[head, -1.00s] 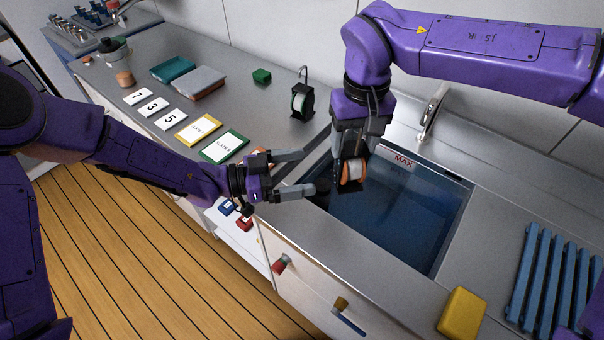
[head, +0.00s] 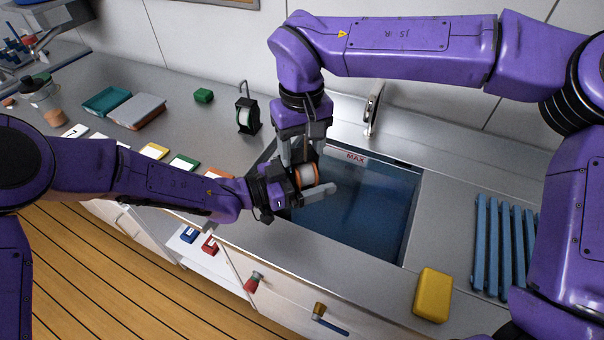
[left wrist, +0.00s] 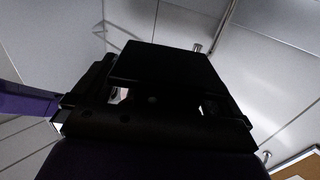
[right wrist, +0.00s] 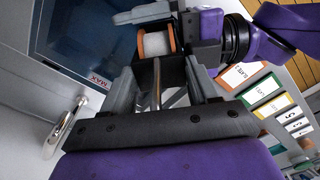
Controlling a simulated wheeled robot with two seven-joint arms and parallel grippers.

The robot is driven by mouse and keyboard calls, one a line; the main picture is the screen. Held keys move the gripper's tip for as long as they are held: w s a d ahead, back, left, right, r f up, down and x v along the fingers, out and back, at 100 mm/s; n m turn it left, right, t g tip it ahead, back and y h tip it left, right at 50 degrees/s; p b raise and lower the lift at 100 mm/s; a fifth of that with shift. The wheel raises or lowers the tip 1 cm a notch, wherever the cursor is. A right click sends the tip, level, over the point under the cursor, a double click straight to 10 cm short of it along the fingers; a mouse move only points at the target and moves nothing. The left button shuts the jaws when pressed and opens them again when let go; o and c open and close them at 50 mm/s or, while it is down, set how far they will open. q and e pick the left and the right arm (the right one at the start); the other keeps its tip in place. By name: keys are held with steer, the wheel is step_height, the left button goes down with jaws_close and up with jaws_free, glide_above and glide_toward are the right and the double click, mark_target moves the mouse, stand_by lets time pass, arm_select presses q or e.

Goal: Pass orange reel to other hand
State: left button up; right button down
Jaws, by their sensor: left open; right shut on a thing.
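The orange reel (head: 308,180), a white spool with orange flanges on a dark holder, hangs over the left side of the sink. It also shows in the right wrist view (right wrist: 156,43). My right gripper (head: 302,152) points down from above and is shut on the dark holder part of the reel. My left gripper (head: 312,186) comes in from the left, open, with one grey finger on the near side of the reel. Its far finger is mostly hidden, and I cannot tell whether the fingers touch the reel. The left wrist view shows mostly dark gripper body.
The water-filled sink (head: 365,215) lies below the grippers, with a tap (head: 372,108) behind. Another reel on a black stand (head: 247,116) and a green block (head: 203,96) stand on the counter. A yellow sponge (head: 433,295) and blue rack (head: 500,240) lie at right.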

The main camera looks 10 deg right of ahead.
arm_select(q)
steer(key=c, duration=1.1)
arm_select(e)
steer(key=shift+c, duration=1)
jaws_free()
